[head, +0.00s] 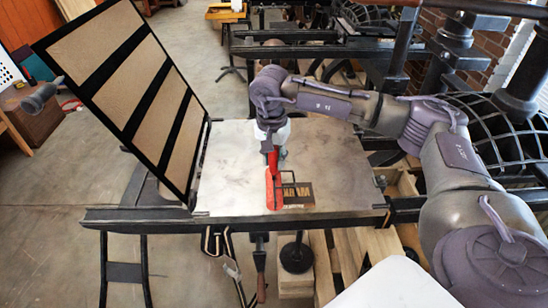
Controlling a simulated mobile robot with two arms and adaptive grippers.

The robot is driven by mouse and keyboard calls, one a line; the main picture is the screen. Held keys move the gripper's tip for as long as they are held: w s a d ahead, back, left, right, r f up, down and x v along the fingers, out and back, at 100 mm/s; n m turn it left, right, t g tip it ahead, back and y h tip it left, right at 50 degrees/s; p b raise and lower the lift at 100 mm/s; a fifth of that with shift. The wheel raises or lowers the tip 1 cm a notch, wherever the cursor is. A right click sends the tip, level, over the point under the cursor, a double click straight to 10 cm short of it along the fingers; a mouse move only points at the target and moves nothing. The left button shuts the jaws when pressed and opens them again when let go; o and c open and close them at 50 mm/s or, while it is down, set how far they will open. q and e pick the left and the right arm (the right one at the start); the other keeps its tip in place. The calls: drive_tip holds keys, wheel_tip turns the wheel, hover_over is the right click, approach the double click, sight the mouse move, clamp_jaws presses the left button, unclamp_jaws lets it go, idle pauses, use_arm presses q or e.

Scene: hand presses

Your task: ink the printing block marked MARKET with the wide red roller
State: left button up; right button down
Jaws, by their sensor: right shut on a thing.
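The red roller (273,190) is upright in my right gripper (272,147), which is shut on it above the press bed. The roller's red lower part stands at the left side of the printing block (298,194) and hides part of it. Whether it touches the block's top cannot be told. The block is small and brown with a dark face; its lettering looks upside down and is too small to read surely. It lies on the pale press bed (235,165) near its front edge. My left gripper is not in view.
A hinged black frame with tan panels (120,85) stands tilted up at the bed's left. The bed's left part is clear. A round black knob (296,256) and a wooden-handled tool (261,287) are below the front rail. More presses stand behind.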

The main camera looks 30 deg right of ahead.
drive_tip(key=shift+s+d+b, duration=1.1)
drive_tip(key=shift+s+d, duration=1.6)
drive_tip(key=shift+d, duration=1.7)
drive_tip(key=shift+w+a, duration=0.9)
drive_tip(key=shift+a, duration=0.6)
drive_tip(key=shift+w+a, duration=0.95)
drive_tip(key=shift+a, duration=0.5)
drive_tip(key=shift+w+a, duration=0.9)
drive_tip(key=shift+a, duration=0.6)
drive_tip(key=shift+s+d+b, duration=1.45)
drive_tip(key=shift+s+d, duration=1.3)
drive_tip(key=shift+d, duration=1.7)
drive_tip(key=shift+w+a+p, duration=0.2)
drive_tip(key=shift+w+a, duration=0.75)
drive_tip(key=shift+a, duration=0.55)
drive_tip(key=shift+w+a+p, duration=0.15)
drive_tip(key=shift+w+a, duration=0.75)
drive_tip(key=shift+a, duration=0.55)
drive_tip(key=shift+w+a+p, duration=0.2)
drive_tip(key=shift+w+a, duration=0.75)
drive_tip(key=shift+a, duration=0.55)
drive_tip(key=shift+r, duration=0.15)
